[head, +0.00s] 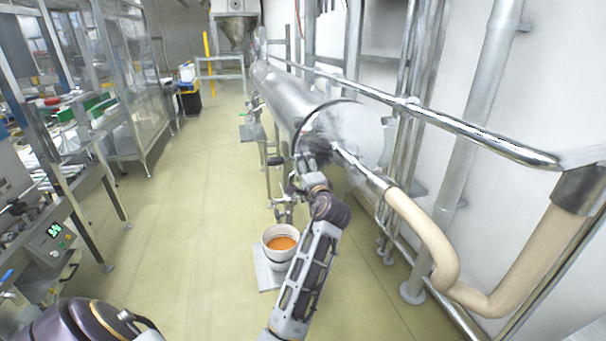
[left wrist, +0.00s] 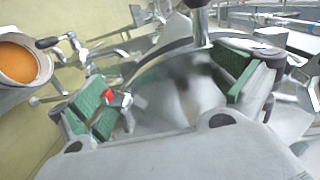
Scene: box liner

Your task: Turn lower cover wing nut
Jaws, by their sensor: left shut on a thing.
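My left gripper (head: 303,163) is at the lower left edge of the end cover (head: 345,132) of a long horizontal metal cylinder. In the left wrist view, its green-padded fingers (left wrist: 172,92) stand apart on either side of a blurred grey metal part. The gripper is shut on this part, which I take to be the lower cover wing nut; its shape is not clear. In the head view the nut is hidden behind the gripper and wrist. My right gripper is not in view.
A white bucket of orange material (head: 281,243) stands below, left of my forearm; it also shows in the left wrist view (left wrist: 18,62). A beige hose (head: 425,225) and metal rail (head: 480,140) are on the right. The floor to the left is clear up to the benches (head: 75,175).

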